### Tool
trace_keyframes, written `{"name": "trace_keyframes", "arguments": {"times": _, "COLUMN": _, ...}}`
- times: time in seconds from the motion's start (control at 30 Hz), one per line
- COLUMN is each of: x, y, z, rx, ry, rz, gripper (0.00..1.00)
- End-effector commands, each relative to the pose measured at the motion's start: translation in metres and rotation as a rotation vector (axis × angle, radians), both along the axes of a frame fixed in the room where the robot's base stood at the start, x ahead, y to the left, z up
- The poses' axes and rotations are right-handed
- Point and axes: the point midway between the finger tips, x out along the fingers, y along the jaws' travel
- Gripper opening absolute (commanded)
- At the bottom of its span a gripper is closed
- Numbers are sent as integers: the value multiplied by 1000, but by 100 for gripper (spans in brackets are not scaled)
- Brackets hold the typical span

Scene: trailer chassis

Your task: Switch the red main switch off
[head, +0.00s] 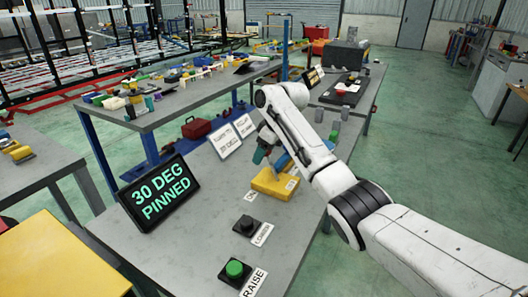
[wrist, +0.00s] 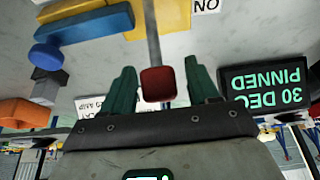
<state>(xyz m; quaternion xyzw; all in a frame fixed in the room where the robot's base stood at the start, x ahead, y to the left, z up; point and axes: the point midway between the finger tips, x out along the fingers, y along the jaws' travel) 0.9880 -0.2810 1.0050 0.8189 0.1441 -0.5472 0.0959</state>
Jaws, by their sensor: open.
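The red main switch shows as a red knob (wrist: 158,83) on a grey lever in the wrist view. The lever runs to a yellow box (wrist: 158,14) at the top edge of that picture. The yellow box (head: 276,184) also sits on the grey bench in the head view, where the red knob is hidden or too small to tell. My gripper (head: 264,149) is just above the box. In the wrist view, my gripper (wrist: 162,70) is open, with one green finger on each side of the knob and visible gaps to both.
A screen (head: 160,192) reading "30 DEG PINNED" stands left of the box. A black button (head: 246,224) and a green button (head: 235,268) are nearer on the bench. A blue object (wrist: 110,24) lies beside the box. White cards (head: 224,140) stand behind.

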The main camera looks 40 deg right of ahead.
Motion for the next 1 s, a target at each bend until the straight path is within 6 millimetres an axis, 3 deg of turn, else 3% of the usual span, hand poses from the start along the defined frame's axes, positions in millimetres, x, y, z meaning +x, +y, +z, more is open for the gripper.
{"name": "trace_keyframes", "arguments": {"times": 0.1, "x": 0, "y": 0, "z": 0, "rx": 0, "ry": 0, "rz": 0, "gripper": 59}}
{"name": "trace_keyframes", "arguments": {"times": 0.7, "x": 0, "y": 0, "z": 1, "rx": 0, "ry": 0, "rz": 0, "gripper": 1}}
{"name": "trace_keyframes", "arguments": {"times": 1.0, "x": 0, "y": 0, "z": 1, "rx": 2, "ry": -3, "rz": 0, "gripper": 0}}
